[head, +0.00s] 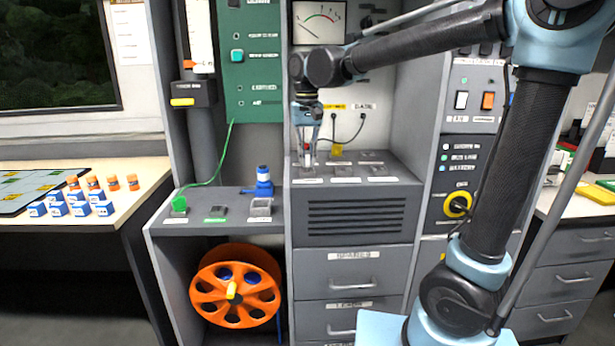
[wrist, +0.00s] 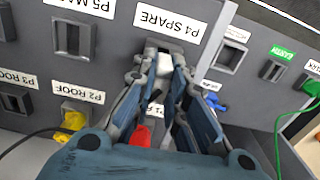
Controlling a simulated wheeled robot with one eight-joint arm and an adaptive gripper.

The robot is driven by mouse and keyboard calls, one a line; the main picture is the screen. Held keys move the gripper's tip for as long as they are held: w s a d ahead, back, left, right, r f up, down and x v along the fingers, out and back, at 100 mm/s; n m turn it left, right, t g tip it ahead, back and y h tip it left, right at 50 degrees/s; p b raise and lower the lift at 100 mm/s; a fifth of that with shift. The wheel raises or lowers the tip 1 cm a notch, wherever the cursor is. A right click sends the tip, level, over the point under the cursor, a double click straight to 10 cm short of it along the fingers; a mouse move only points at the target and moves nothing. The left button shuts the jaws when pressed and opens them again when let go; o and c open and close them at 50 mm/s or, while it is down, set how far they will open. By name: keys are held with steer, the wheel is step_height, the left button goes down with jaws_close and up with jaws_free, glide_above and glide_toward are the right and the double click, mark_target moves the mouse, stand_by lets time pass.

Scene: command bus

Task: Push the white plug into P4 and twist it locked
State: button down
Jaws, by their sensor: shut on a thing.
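My gripper (head: 307,160) is over the front left of the grey console top. In the wrist view its fingertips (wrist: 163,68) are shut on the white plug (wrist: 164,64), with one finger on each side. The plug is at the socket (wrist: 163,46) beside the label "P4 SPARE" (wrist: 170,20). Part of the dark socket shows past the plug; how deep the plug sits and whether it is turned cannot be told. The fingers hide much of the plug, and in the head view it is hard to make out.
A red plug (wrist: 142,136) is close behind the fingers, partly hidden. A yellow plug (wrist: 74,117) with a black cord stands at P2. The P5 socket (wrist: 72,38) is empty. On the lower left shelf are a blue connector (head: 263,183) and a green plug (head: 179,204) with a green cord.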

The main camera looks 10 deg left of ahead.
steer(key=shift+m, duration=0.3)
steer(key=shift+f, duration=1)
stand_by(1.2)
steer(key=m, duration=0.4)
stand_by(0.4)
steer(key=shift+m, duration=2)
steer(key=shift+m, duration=1)
